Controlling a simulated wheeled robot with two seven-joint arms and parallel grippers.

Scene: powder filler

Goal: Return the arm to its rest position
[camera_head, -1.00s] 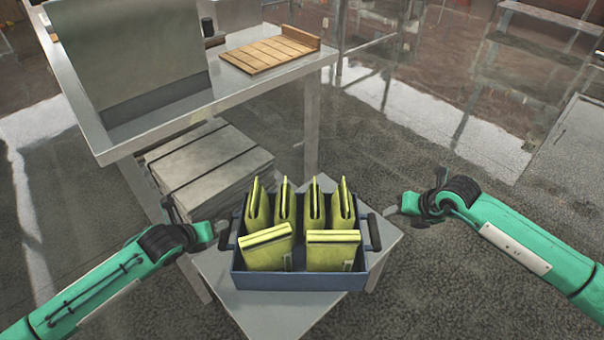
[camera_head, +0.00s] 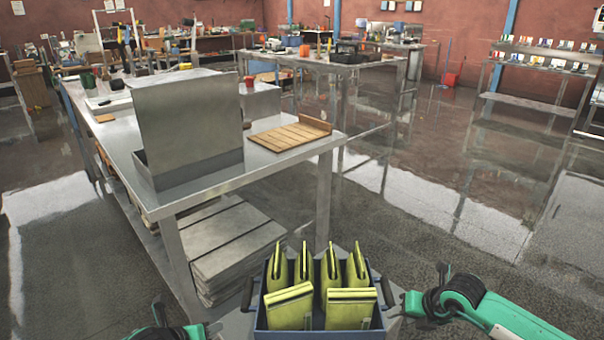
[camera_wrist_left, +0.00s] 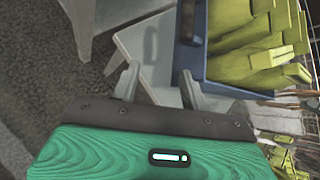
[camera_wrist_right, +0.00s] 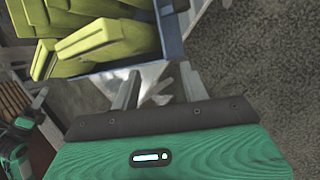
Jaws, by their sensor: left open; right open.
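My left gripper (camera_head: 187,325) is low in the head view, left of a blue crate, and partly cut off by the bottom edge. In the left wrist view its fingers (camera_wrist_left: 158,88) are apart with nothing between them. My right gripper (camera_head: 424,292) is right of the crate in the head view. In the right wrist view its fingers (camera_wrist_right: 158,88) are apart and empty. The blue crate (camera_head: 262,318) holds several yellow-green pouches (camera_head: 330,268) and has dark side handles. It also shows in both wrist views. Both grippers are apart from its handles.
The crate stands on a small grey stand (camera_head: 236,326). A metal table (camera_head: 290,165) with a wooden board (camera_head: 290,134) and an upright panel (camera_head: 188,120) stands ahead to the left. Grey stacked slabs (camera_head: 228,255) lie beneath it. The floor to the right is open.

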